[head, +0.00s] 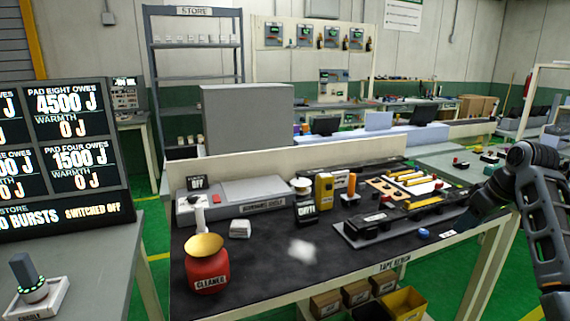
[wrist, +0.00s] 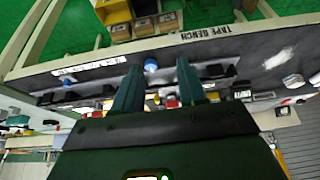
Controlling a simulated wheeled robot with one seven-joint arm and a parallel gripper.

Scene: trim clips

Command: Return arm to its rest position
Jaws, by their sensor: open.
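My arm (head: 545,215) is at the right edge of the head view, bent, with its elbow joint high. My gripper (head: 468,220) reaches down and left from it, over the right end of the tape bench (head: 270,262). In the wrist view the two dark green fingers of my gripper (wrist: 158,72) stand apart with nothing held between them. Beyond them are the bench's front edge and a blue round thing (wrist: 151,65). That blue thing also lies near the bench front in the head view (head: 424,233).
A red cleaner pot (head: 206,275), a grey warming shelf (head: 245,197) and a black fixture (head: 385,228) stand on the bench. Cardboard boxes (head: 326,304) and a yellow bin (head: 405,303) are below it. A display board (head: 65,150) stands left. Green floor shows at right.

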